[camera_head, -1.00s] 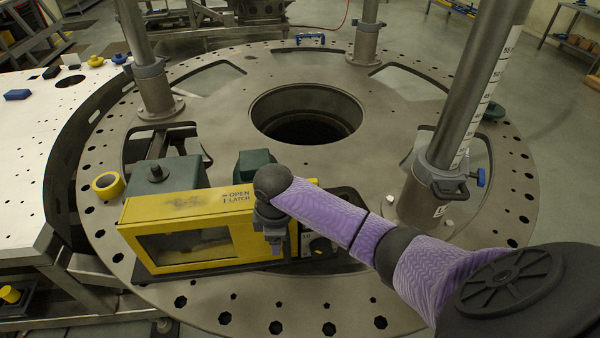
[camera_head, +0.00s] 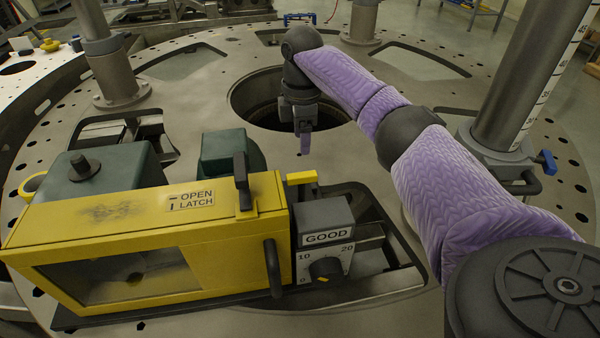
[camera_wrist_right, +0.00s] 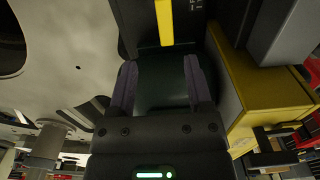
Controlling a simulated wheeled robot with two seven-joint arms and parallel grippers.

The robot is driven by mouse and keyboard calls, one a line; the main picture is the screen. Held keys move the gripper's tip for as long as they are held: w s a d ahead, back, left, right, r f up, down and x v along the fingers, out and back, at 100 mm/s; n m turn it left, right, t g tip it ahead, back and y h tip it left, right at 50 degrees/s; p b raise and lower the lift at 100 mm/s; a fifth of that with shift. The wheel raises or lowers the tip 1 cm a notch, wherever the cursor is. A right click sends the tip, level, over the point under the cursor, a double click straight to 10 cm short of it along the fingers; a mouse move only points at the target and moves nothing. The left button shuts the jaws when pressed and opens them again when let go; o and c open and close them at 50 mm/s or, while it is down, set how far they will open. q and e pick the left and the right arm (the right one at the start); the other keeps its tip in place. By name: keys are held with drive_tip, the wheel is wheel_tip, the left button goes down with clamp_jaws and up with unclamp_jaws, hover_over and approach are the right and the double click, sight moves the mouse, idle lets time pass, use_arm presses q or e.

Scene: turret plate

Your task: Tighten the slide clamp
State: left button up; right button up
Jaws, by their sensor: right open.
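A grey clamp collar (camera_head: 482,148) sits around the scaled post at the right, with a blue knob (camera_head: 546,162) and a dark handle (camera_head: 523,186) on it. My arm hides part of its lower left side. I cannot tell whether it is tight. My right gripper (camera_head: 305,142) hangs in front of the central hole, left of that collar and apart from it. In the right wrist view its two purple-grey fingers (camera_wrist_right: 160,82) are apart, with a dark green surface behind the gap. My left gripper is not in view.
A yellow windowed box (camera_head: 110,235) marked OPEN LATCH stands at the front left, with a grey dial unit (camera_head: 324,240) reading GOOD beside it. Green housings (camera_head: 112,172) stand behind it. Another post (camera_head: 115,65) rises at the left. The round plate (camera_head: 200,105) has a central hole and cut-outs.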

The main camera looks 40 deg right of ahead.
sight(302, 174)
drive_tip(key=f, duration=0.3)
drive_tip(key=shift+s+a+f+b, duration=0.3)
drive_tip(key=shift+s+b, duration=0.1)
wheel_tip(302, 174, down, 5)
drive_tip(key=shift+w+f+b, duration=0.1)
drive_tip(key=shift+b, duration=0.5)
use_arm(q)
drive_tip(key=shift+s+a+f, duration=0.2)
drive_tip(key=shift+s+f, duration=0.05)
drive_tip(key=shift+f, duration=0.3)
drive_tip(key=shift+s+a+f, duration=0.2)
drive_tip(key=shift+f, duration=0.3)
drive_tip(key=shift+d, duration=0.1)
use_arm(e)
clamp_jaws()
